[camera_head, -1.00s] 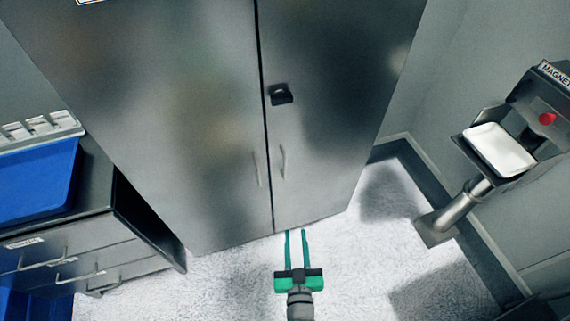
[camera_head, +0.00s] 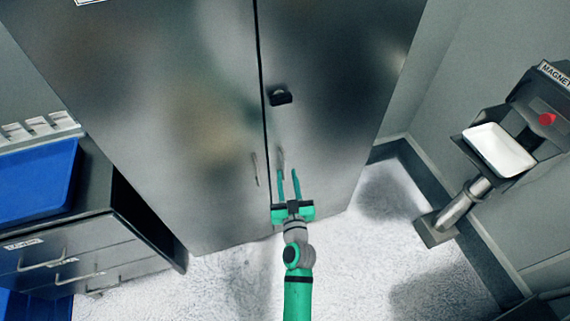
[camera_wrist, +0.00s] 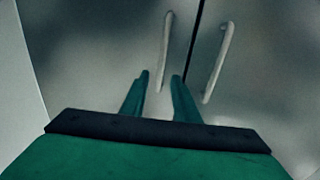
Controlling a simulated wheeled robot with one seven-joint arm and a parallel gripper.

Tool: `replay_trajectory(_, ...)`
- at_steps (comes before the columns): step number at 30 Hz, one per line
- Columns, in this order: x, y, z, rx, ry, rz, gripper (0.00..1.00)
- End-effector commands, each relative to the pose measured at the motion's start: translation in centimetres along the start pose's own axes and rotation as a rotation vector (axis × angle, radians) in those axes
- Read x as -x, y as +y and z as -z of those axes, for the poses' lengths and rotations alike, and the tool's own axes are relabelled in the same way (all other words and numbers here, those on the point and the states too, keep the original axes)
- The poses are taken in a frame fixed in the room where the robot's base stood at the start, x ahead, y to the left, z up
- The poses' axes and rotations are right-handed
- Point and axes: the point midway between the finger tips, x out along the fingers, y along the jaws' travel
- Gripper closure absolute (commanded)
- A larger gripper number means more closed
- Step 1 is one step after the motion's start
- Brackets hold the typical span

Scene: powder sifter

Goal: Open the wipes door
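A tall grey metal cabinet has two doors, a left door (camera_head: 180,130) and a right door (camera_head: 330,100), parted by a dark seam. No readable wipes label shows on it. The right door's slim handle (camera_head: 281,158) is just beyond my gripper's fingertips; the left door's handle (camera_head: 255,170) is left of the seam. My gripper (camera_head: 288,173) is open and empty, pointing at the right door. In the wrist view, the near end of one handle (camera_wrist: 165,45) appears between my fingertips (camera_wrist: 160,78), and the other handle (camera_wrist: 218,62) is across the seam. Contact cannot be told.
A black lock or latch (camera_head: 280,97) sits above the handles. A drawer unit (camera_head: 130,225) with a blue bin (camera_head: 38,182) stands left. A magnet-labelled stand with a white tray (camera_head: 499,150) is at right. Floor (camera_head: 370,270) before the cabinet is clear.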

Motion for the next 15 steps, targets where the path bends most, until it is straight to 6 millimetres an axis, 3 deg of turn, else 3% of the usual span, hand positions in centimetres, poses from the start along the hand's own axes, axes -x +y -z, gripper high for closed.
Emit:
replay_trajectory(6,-3.5,0.1,0.1,0.001,0.002,-0.001,0.72)
replay_trajectory(15,-5.9,-0.3,0.0,0.000,0.000,0.003,0.72)
